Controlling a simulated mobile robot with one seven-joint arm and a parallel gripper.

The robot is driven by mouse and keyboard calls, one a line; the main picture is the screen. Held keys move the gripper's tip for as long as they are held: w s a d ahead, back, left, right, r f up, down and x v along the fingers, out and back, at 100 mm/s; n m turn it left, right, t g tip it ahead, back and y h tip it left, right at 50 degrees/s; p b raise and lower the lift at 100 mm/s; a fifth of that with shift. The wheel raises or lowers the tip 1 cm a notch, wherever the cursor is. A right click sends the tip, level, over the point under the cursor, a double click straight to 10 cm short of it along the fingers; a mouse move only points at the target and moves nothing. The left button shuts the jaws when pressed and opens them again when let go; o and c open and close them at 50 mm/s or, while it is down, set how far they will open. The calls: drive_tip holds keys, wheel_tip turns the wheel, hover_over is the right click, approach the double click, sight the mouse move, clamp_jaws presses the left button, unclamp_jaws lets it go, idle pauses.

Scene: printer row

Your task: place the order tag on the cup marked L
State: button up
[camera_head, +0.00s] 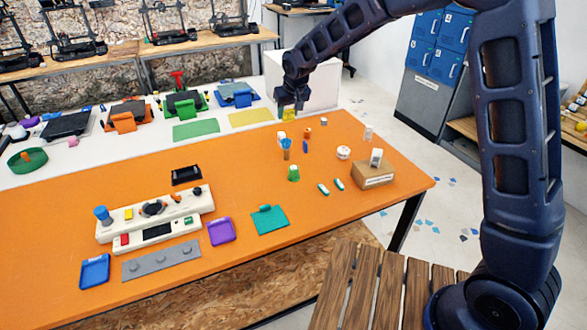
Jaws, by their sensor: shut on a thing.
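My gripper (290,109) points down over the far edge of the orange table, shut on a small yellow piece (289,116). The piece may be the order tag, but no writing on it can be read. Several small things stand below and around it: a white and orange piece (282,135), a blue-topped orange piece (286,147), a white round piece (343,153) and a pale upright piece (368,132). I cannot tell which is the cup marked L; any letters are too small to read.
The orange table (330,215) has free room at its front right. A cardboard-brown box (373,173) with a white piece on top stands at the right. A white control panel (155,215), a purple tray (221,232) and a teal clipboard-like plate (269,220) lie at left and middle.

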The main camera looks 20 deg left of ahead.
sight(293, 167)
drive_tip(key=shift+s+d, duration=0.2)
drive_tip(key=shift+d, duration=0.3)
drive_tip(key=shift+s+d, duration=0.15)
drive_tip(key=shift+d, duration=0.3)
drive_tip(key=shift+d+f, duration=0.15)
drive_tip(key=shift+f, duration=0.15)
wheel_tip(293, 167, down, 19)
drive_tip(key=shift+f, duration=0.15)
drive_tip(key=shift+f, duration=0.1)
drive_tip(key=o, duration=0.9)
drive_tip(key=v, duration=1.2)
